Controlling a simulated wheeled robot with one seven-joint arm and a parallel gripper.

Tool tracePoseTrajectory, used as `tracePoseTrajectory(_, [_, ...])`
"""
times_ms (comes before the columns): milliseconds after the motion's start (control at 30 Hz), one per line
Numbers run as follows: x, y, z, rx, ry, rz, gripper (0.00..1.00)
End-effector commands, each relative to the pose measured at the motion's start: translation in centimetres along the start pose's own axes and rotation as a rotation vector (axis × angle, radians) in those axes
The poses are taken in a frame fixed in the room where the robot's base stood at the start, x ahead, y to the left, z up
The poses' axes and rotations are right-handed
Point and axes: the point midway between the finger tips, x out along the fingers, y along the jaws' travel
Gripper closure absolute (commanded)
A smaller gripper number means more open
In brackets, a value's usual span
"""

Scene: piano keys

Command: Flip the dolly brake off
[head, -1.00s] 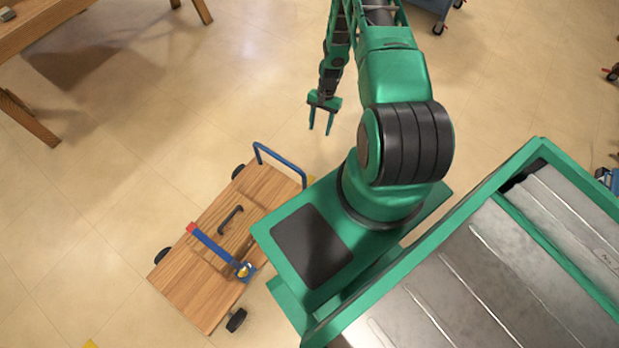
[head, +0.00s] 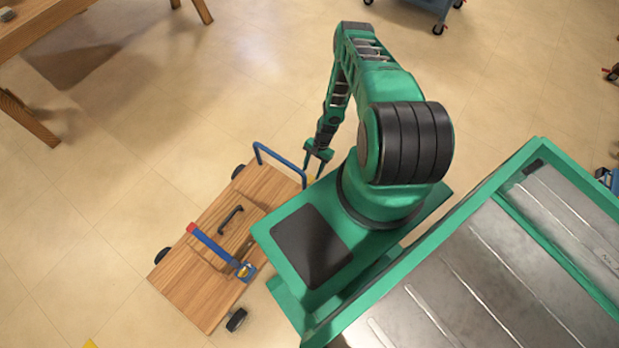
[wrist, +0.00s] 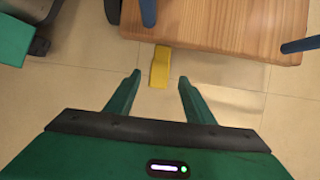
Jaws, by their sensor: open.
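The wooden dolly (head: 190,290) stands on the floor at lower left in the head view, with a blue push handle (head: 280,160) at its far end. In the wrist view its wooden edge (wrist: 220,35) fills the top. A yellow pedal-like piece (wrist: 160,68), which looks like the brake, sticks out from under that edge. My gripper (wrist: 160,77) is open and empty, with its two green fingers pointing toward the yellow piece, one on each side in the picture. I cannot tell the remaining distance. In the head view my gripper (head: 317,166) is beside the blue handle.
A blue lever with a red end (head: 213,244) and a black handle (head: 231,216) sit on the dolly's deck. A black wheel (head: 236,319) shows at its near side. A wooden table (head: 50,30) stands at upper left. The floor between is clear.

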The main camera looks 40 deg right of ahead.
Motion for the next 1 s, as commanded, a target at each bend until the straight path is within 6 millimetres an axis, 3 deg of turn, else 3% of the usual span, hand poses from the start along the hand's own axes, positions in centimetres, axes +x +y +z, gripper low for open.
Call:
tracePoseTrajectory(100, [2.1,0.1,0.1,-0.001,-0.001,0.001,0.52])
tracePoseTrajectory(300, [4.1,0.0,0.0,-0.002,-0.001,0.001,0.52])
tracePoseTrajectory(733, [4.9,0.0,0.0,-0.001,0.000,0.000,0.52])
tracePoseTrajectory(933, [4.9,0.0,0.0,-0.001,0.000,0.000,0.97])
tracePoseTrajectory(1000, [4.9,-0.1,0.0,-0.001,0.000,0.000,1.00])
